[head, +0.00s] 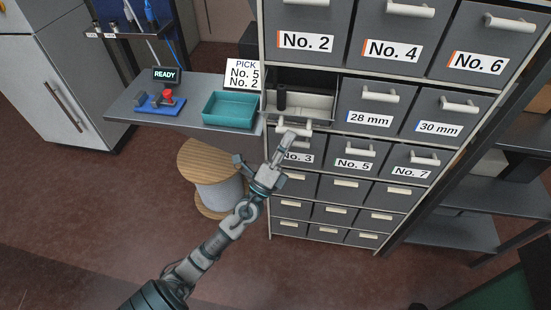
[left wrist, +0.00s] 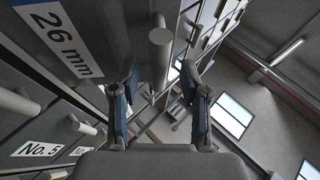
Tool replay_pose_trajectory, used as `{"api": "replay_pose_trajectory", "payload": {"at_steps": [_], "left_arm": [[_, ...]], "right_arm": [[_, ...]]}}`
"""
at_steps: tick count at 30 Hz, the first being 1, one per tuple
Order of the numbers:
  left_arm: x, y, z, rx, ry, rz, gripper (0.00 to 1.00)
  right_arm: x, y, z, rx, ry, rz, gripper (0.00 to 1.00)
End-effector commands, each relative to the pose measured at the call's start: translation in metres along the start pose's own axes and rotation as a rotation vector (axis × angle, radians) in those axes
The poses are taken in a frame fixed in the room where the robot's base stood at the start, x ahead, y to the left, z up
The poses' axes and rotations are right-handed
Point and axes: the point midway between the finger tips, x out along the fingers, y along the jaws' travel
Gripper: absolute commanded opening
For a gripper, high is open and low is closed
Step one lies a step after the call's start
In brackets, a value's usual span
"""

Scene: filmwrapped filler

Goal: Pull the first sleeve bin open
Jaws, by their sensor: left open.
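The first sleeve bin (head: 318,101) is pulled out in the head view, with its inside showing and a dark upright cylinder (head: 281,97) at its left. Its pale bar handle (head: 295,131) is in front. In the left wrist view its front carries a "26 mm" label (left wrist: 62,38), and the handle (left wrist: 160,52) stands between my finger directions. My left gripper (head: 265,150) is open at the handle. Its two fingers (left wrist: 160,80) are spread, one on each side of the handle, with visible gaps. My right gripper is in neither view.
The 28 mm bin (head: 374,104) and 30 mm bin (head: 443,113) beside it are shut. A shelf at the left holds a teal tray (head: 229,110) and a red-knobbed device on a blue base (head: 162,103). A cable spool (head: 214,180) stands below it.

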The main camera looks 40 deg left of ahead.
Motion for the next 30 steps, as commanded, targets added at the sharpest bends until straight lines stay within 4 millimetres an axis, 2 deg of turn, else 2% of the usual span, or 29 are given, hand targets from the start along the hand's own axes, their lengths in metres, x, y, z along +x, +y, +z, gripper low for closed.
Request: {"api": "replay_pose_trajectory", "payload": {"at_steps": [6, 12, 17, 24, 28, 30], "left_arm": [[-0.044, 0.004, 0.001, 0.005, 0.007, 0.011, 0.45], [-0.073, 0.005, 0.002, 0.002, 0.001, 0.009, 0.45], [-0.081, 0.004, 0.002, 0.001, 0.000, 0.006, 0.45], [-0.081, 0.004, 0.003, 0.000, -0.002, 0.005, 0.45], [-0.081, 0.009, 0.002, -0.040, 0.001, 0.035, 0.13], [-0.082, 0.018, -0.003, -0.129, 0.008, 0.098, 0.00]], "right_arm": [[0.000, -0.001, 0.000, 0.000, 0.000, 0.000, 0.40], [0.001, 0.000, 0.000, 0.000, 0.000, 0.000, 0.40], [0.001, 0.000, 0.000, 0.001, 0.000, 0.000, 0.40], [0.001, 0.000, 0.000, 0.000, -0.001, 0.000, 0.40], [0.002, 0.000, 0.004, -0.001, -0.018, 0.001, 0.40], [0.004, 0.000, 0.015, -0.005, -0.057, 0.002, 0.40]]}}
